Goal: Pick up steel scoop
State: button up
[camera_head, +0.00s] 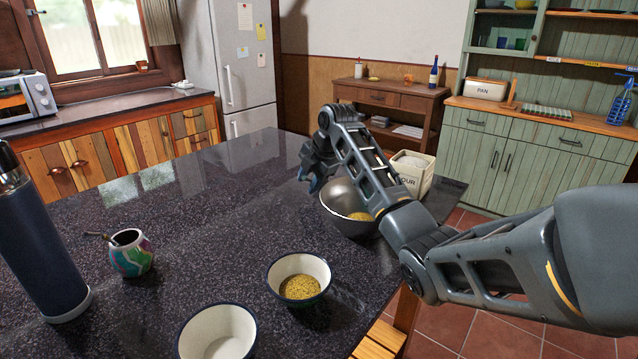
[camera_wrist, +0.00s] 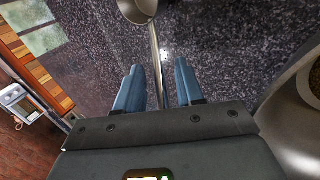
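The steel scoop (camera_wrist: 154,42) shows in the wrist view, with its round bowl at the top edge and its thin handle running down between my fingers. My gripper (camera_wrist: 159,67) has its two blue fingers apart, one on each side of the handle, with gaps on both sides. The handle's lower end is hidden behind the gripper body. In the head view my gripper (camera_head: 311,182) is low over the dark counter, just left of the steel mixing bowl (camera_head: 338,212). I cannot make out the scoop there.
The mixing bowl's rim (camera_wrist: 283,108) is close on the right in the wrist view. A flour canister (camera_head: 424,180) stands behind it. A bowl of yellow grains (camera_head: 272,276), an empty bowl (camera_head: 190,346), a painted cup (camera_head: 132,258) and a dark flask (camera_head: 42,245) stand nearer. The counter's left middle is clear.

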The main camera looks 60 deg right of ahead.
jog(key=shift+f, duration=0.1)
grip_shut()
dwell(0.5)
